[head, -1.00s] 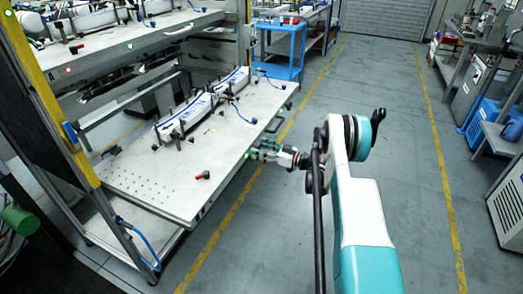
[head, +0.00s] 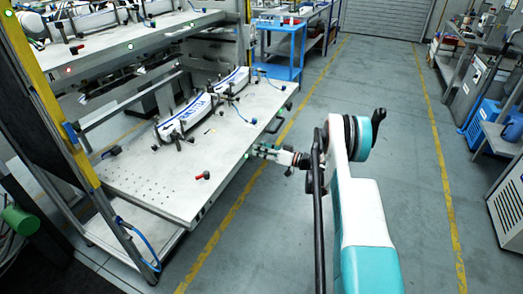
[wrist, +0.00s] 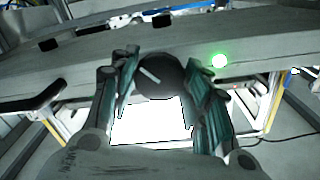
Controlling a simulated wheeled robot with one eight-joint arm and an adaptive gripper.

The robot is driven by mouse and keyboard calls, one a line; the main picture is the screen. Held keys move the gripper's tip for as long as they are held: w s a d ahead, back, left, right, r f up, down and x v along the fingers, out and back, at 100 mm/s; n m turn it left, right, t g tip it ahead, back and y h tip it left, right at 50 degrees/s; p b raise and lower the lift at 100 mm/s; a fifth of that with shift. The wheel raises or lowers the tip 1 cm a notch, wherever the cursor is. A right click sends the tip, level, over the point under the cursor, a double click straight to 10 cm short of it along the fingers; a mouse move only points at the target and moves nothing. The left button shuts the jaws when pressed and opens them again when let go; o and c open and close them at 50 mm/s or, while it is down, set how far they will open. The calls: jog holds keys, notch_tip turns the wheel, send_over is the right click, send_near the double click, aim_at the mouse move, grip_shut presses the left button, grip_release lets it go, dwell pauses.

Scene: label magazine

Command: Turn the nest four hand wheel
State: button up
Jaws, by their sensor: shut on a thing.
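A dark round hand wheel (wrist: 160,77) with a pale slanted line on its face sits on the front edge of a grey bench in the wrist view. My gripper (wrist: 165,88) has one teal finger on either side of the wheel and is shut on it. In the head view my gripper (head: 254,153) is at the right edge of the lower bench top (head: 140,183), where the wheel itself is too small and covered to make out. A lit green lamp (wrist: 219,61) is right of the wheel in the wrist view.
Long white and blue parts (head: 185,117) lie in black clamps on the bench. A red-tipped fitting (head: 203,176) lies near its front. A yellow post (head: 53,95) stands left. A blue cart (head: 280,48) stands behind.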

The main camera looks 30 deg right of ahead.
jog(key=shift+m, duration=2)
jog(key=o, duration=1.1)
jog(key=shift+c, duration=0.2)
jog(key=v, duration=1.2)
